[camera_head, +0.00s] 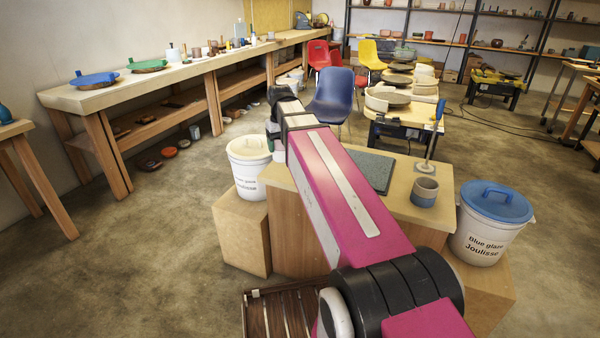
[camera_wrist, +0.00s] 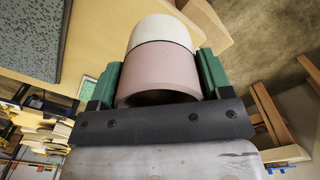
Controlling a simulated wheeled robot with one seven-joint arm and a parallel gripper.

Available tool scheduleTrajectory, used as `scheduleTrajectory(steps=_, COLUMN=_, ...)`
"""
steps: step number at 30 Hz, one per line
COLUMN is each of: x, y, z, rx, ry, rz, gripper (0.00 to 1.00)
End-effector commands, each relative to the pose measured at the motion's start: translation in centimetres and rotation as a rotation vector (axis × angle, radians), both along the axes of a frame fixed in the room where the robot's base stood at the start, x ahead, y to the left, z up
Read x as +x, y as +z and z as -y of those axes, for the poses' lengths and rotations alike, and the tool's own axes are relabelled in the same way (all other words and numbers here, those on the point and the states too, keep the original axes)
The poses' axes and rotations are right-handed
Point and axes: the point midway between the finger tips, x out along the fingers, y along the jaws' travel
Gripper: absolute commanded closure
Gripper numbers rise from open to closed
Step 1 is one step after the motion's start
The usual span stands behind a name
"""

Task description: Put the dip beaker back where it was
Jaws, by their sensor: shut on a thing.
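My gripper (camera_wrist: 157,74) is shut on a two-tone beaker (camera_wrist: 160,78), pinkish near the wrist and cream at its far part. Its green fingers press on both sides of it. I take it to be the dip beaker. The beaker's rim faces the wrist camera. In the head view my arm reaches away over the wooden table, and the held beaker cannot be made out there. A blue-grey cup (camera_head: 424,191) stands upright on the right of the wooden tabletop (camera_head: 405,208), apart from my gripper.
A dark mat (camera_head: 371,171) lies on the tabletop, also at left in the wrist view (camera_wrist: 32,38). A white bucket (camera_head: 249,168) stands left of the table and a blue-lidded glaze bucket (camera_head: 490,222) right. A blue chair (camera_head: 333,97) stands behind.

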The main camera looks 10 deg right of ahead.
Motion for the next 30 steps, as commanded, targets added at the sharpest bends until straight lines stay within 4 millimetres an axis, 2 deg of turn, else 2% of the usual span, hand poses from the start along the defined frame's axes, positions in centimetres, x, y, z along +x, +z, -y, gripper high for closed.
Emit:
scheduleTrajectory(steps=1, x=1.6, y=0.4, z=-1.7, rx=0.0, ry=0.053, rz=0.001, gripper=0.57)
scheduleTrajectory(steps=6, x=3.5, y=1.1, z=-5.3, rx=0.001, ry=0.186, rz=0.0, gripper=0.57)
scheduleTrajectory(steps=10, x=4.0, y=1.0, z=-5.8, rx=0.001, ry=0.225, rz=-0.001, gripper=0.57)
scheduleTrajectory(steps=13, x=4.5, y=0.2, z=-4.5, rx=0.001, ry=0.228, rz=-0.001, gripper=0.57)
scheduleTrajectory(steps=24, x=6.7, y=-4.2, z=2.4, rx=0.001, ry=0.226, rz=-0.001, gripper=0.57)
scheduleTrajectory(steps=30, x=7.4, y=-5.5, z=4.5, rx=0.001, ry=0.228, rz=-0.001, gripper=0.57)
